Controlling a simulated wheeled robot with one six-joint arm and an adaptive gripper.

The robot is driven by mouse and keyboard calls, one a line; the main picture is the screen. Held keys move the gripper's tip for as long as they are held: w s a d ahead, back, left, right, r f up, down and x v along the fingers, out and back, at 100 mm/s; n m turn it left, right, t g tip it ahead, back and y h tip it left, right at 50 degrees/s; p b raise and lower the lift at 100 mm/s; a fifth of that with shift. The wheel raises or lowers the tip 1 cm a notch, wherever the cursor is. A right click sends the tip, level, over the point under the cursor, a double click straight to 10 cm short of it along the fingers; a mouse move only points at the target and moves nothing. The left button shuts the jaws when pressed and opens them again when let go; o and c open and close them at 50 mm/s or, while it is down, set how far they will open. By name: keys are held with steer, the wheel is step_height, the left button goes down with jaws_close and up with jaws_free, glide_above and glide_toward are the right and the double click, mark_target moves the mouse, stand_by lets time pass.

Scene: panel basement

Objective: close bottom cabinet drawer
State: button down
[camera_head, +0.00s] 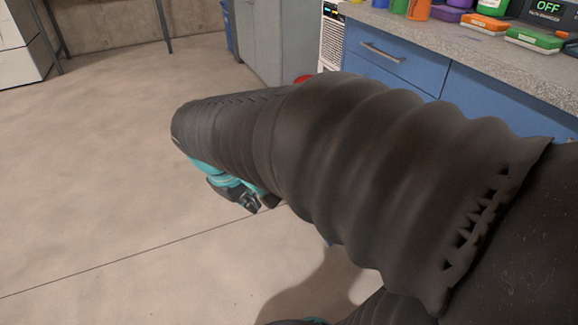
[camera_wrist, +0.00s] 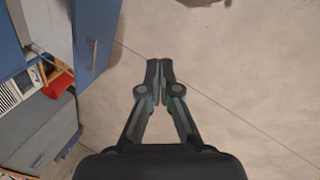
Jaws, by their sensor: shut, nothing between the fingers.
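The open cabinet drawer shows at the upper left of the wrist view, with a blue front (camera_wrist: 92,25), a metal bar handle (camera_wrist: 94,55) and a pale inside (camera_wrist: 48,25). It stands out from the blue cabinet (camera_wrist: 8,40). My gripper (camera_wrist: 160,64) is shut and empty, fingertips together, over the floor to the right of the drawer front and apart from it. In the head view, the blue cabinet (camera_head: 410,72) shows an upper drawer with a handle (camera_head: 382,52). My arm hides the cabinet's lower part there.
A grey cabinet (camera_head: 273,40) stands beyond the blue one. A red object (camera_wrist: 60,84) lies near the drawer's end in the wrist view. Coloured containers (camera_head: 418,9) and boxes (camera_head: 485,23) stand on the worktop (camera_head: 460,50). The concrete floor (camera_head: 90,170) at left is clear.

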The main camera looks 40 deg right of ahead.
steer(key=w+d+f+n+g+h+b, duration=0.2)
steer(key=w+d+f+n+h, duration=0.45)
steer(key=w+d+f, duration=0.45)
steer(key=w+d+f+n+g+h+b, duration=0.1)
steer(key=w+d+f+n+g+h, duration=0.2)
steer(key=w+d+f+n+h, duration=0.6)
steer(key=s+d+f+m+y, duration=0.1)
steer(key=s+d+f+m, duration=0.1)
steer(key=d, duration=0.9)
steer(key=shift+s+d+f+m+y, duration=0.2)
steer(key=shift+f+m+y, duration=0.2)
steer(key=shift+f, duration=0.3)
